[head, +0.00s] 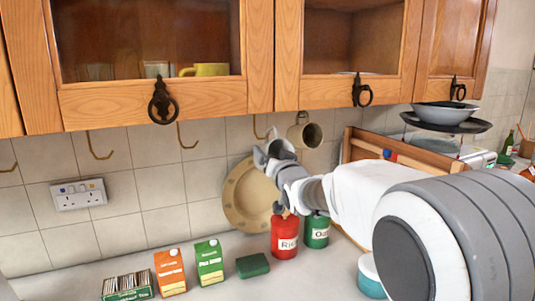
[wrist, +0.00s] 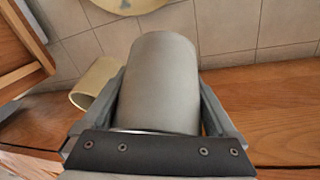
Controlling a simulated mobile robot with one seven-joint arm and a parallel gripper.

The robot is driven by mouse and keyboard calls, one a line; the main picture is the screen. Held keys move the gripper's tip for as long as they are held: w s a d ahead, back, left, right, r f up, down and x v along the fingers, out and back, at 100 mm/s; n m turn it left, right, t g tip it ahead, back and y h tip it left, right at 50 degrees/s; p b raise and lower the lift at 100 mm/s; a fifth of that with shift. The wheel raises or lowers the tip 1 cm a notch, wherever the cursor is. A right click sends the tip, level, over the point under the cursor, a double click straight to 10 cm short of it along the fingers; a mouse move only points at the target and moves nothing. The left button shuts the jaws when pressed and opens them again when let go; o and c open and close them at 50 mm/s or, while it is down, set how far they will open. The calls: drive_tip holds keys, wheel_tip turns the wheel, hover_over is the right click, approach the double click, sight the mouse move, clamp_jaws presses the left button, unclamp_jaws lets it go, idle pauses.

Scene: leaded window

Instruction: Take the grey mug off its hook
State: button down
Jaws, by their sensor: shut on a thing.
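The grey mug (wrist: 160,80) fills the middle of the wrist view, between the two fingers of my gripper (wrist: 162,98). My gripper is shut on it. In the head view my gripper (head: 276,160) is up by the tiled wall, under the cabinet, with the grey mug (head: 272,149) at its tip, partly hidden. A brass hook (head: 262,128) shows just above the mug; I cannot tell whether the handle still hangs on it. The handle is not visible in either view.
A beige mug (head: 304,133) hangs close to the right of my gripper; it also shows in the wrist view (wrist: 93,83). Empty hooks (head: 186,138) are to the left. Below are a round plate (head: 243,207), a red canister (head: 284,237) and a green canister (head: 317,232).

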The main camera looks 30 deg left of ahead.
drive_tip(key=shift+w+d+p, duration=0.95)
drive_tip(key=shift+w, duration=0.15)
drive_tip(key=shift+d+f, duration=0.1)
drive_tip(key=shift+d, duration=0.05)
drive_tip(key=s+d+f+b, duration=0.4)
drive_tip(key=s+d+b, duration=0.1)
drive_tip(key=s+d, duration=0.4)
drive_tip(key=s+d+f+b, duration=0.3)
drive_tip(key=s+d+b, duration=0.2)
drive_tip(key=s+d, duration=0.4)
drive_tip(key=shift+d+f+b, duration=0.4)
drive_tip(key=shift+d, duration=2.35)
idle(1.1)
drive_tip(key=shift+s, duration=0.1)
idle(0.3)
